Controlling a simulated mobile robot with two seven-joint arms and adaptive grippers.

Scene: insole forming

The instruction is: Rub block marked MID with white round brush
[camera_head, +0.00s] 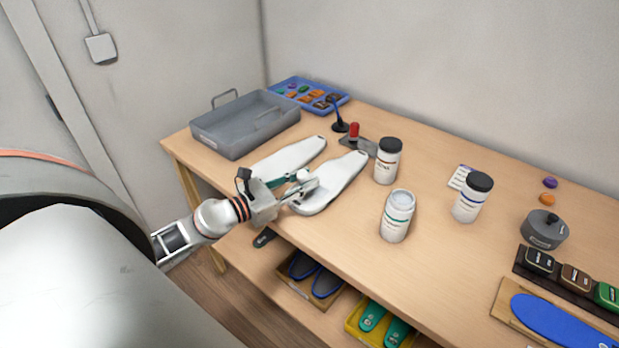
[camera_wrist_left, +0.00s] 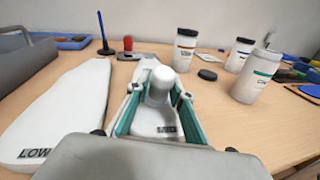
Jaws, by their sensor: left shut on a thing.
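My left gripper (camera_head: 296,187) is shut on a white round brush (camera_head: 306,180), which shows between the teal fingers in the left wrist view (camera_wrist_left: 160,84). It is over the near part of the right white foot-shaped block (camera_head: 338,183). This block carries a small dark label (camera_wrist_left: 166,129), too small to read surely. I cannot tell whether the brush touches the block. The left white block (camera_head: 296,154) lies beside it, marked LOW in the left wrist view (camera_wrist_left: 60,105). My right gripper is not in view.
A grey tray (camera_head: 215,133) and a blue compartment tray (camera_head: 342,102) stand at the back left. A dark-lidded jar (camera_head: 387,162), an open jar (camera_head: 396,218) and another lidded jar (camera_head: 471,199) stand right of the blocks. A round grey pot (camera_head: 544,231) stands farther right.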

